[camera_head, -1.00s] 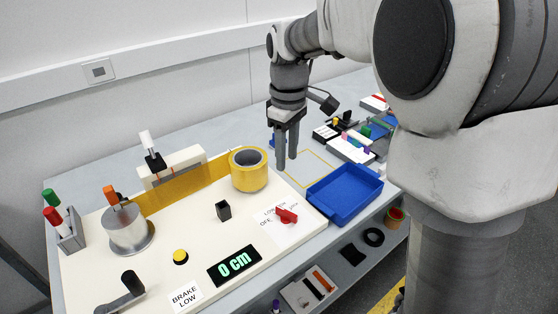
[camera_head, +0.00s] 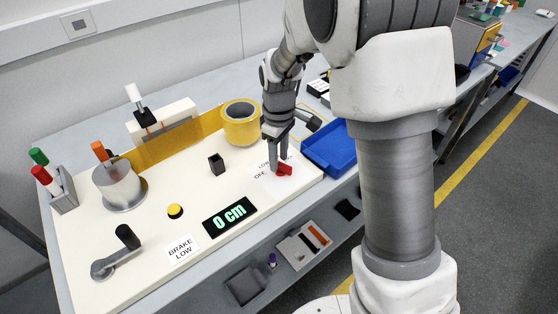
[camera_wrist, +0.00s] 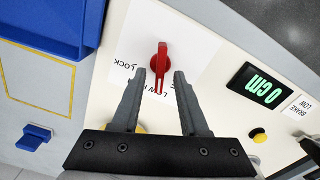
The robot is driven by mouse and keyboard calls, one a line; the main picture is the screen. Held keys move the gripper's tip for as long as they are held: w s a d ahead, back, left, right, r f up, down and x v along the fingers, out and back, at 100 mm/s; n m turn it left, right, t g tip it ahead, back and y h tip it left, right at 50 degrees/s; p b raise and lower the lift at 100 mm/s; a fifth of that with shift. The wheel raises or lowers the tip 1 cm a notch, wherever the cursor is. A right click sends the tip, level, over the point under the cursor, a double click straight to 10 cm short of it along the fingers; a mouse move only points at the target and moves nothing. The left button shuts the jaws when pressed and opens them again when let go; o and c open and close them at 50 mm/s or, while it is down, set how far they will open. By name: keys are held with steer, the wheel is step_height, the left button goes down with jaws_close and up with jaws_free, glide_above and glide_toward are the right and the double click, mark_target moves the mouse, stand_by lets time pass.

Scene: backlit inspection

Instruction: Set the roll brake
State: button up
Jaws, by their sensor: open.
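The red brake knob (camera_head: 284,170) sits on a white label plate at the right end of the cream panel (camera_head: 150,270). In the wrist view the red knob (camera_wrist: 161,62) shows a narrow handle pointing along the gripper's length. The label reads partly "LOW" and "OFF", with "LOCK" in the wrist view; the rest is hidden. A card (camera_head: 181,248) reads "BRAKE LOW". My gripper (camera_head: 277,168) is open, right at the knob in the head view. In the wrist view my fingers (camera_wrist: 154,78) stand either side of the handle, with gaps; contact is not visible.
The yellow roll (camera_head: 240,125) feeds an amber strip to the metal drum (camera_head: 120,187). A black display (camera_head: 230,216) reads "0 cm". A yellow button (camera_head: 175,210), black block (camera_head: 216,163) and crank (camera_head: 116,254) stand on the panel. A blue tray (camera_head: 332,150) is right of it.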

steer(key=shift+f, duration=0.6)
jaws_close()
